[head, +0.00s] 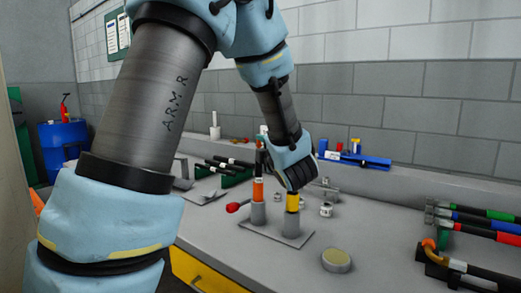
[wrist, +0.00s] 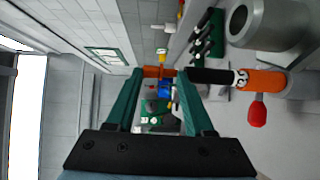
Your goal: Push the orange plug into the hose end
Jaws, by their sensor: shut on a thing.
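My gripper (wrist: 161,75) shows two green fingers in the wrist view, shut on the orange plug (wrist: 154,72) between their tips. The wrist view is turned sideways, with down toward the right. The black hose (wrist: 210,76) stands upright with a white label and an orange band (wrist: 262,80). Its end is close below the plug and roughly in line with it. One fingertip overlaps the hose end, so I cannot tell whether the two touch. In the head view the hose's orange band (head: 258,190) shows above a grey holder, and my gripper's fingertips and the plug are not clear.
A red knob (wrist: 257,111) is beside the hose. A yellow-banded piece (head: 292,202) stands in a second grey holder (head: 290,226). A round tin (head: 336,260) is in front. Racked coloured hoses (head: 490,225) lie at right, and a blue tool (head: 355,158) lies at the back.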

